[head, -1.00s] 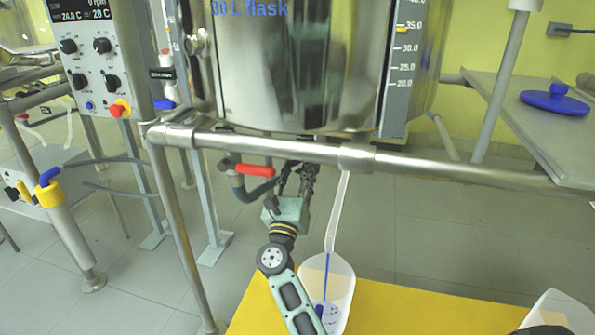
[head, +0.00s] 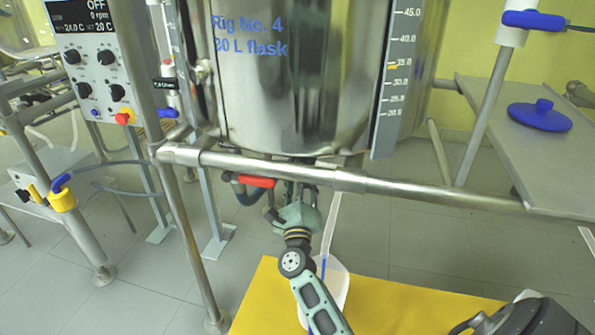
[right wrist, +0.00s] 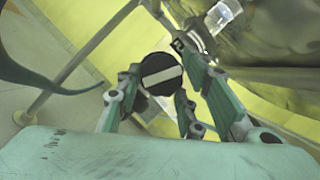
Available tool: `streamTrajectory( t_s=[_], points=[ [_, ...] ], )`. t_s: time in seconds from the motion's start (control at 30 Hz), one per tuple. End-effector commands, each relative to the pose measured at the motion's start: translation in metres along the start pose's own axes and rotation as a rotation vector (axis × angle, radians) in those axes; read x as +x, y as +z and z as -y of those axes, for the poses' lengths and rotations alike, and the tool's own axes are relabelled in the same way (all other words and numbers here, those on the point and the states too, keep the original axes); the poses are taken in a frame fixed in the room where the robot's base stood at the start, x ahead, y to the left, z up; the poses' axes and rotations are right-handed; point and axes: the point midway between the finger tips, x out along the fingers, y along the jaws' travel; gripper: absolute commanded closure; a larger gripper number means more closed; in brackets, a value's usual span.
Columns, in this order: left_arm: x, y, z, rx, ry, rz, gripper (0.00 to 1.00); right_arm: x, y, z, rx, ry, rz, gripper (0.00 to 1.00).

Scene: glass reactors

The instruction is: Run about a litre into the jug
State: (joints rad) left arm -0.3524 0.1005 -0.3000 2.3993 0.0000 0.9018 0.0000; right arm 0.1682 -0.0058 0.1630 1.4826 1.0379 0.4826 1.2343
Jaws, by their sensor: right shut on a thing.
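The steel flask (head: 290,90) hangs in a pipe frame. Its scale (head: 397,80) has a yellow marker near 35. My right gripper (head: 300,190) is under the flask. In the right wrist view its fingers (right wrist: 155,95) are around a round black knob (right wrist: 161,73) with a white bar. In the head view the gripper hides the knob. The jug (head: 338,285), whitish with a blue stripe, stands on a yellow surface, partly behind my right arm. A pale strip runs down from the flask towards it. I cannot tell whether liquid is in it. My left gripper is not in view.
A red-handled valve (head: 257,181) sits left of my gripper under the flask. The horizontal frame pipe (head: 420,190) crosses above my arm. A grey shelf (head: 500,130) with a blue lid (head: 540,116) is at right. A control panel (head: 92,70) reading OFF stands at left.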

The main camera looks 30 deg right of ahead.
Motion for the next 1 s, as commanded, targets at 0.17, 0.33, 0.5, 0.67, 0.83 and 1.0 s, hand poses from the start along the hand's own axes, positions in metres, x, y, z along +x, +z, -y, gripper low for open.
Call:
streamTrajectory(
  t_s=[0.17, 0.33, 0.5, 0.67, 0.83, 1.0],
  points=[
    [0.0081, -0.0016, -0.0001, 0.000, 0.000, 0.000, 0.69, -0.0006, 0.0040, -0.0036, -0.036, 0.027, 0.007, 0.91],
    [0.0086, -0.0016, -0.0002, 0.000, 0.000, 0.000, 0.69, -0.0010, 0.0033, -0.0046, -0.045, 0.031, 0.007, 0.91],
    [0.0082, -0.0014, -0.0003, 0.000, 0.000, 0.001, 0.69, -0.0013, 0.0032, -0.0050, -0.045, 0.032, 0.008, 0.91],
    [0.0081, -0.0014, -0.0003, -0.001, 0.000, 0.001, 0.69, -0.0014, 0.0033, -0.0052, -0.045, 0.032, 0.008, 0.61],
    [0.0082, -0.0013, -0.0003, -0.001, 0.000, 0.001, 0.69, -0.0011, 0.0028, -0.0041, -0.044, 0.029, 0.006, 0.49],
    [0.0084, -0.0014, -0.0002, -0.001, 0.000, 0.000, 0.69, -0.0007, 0.0016, -0.0026, -0.045, 0.026, 0.004, 0.49]
  ],
)
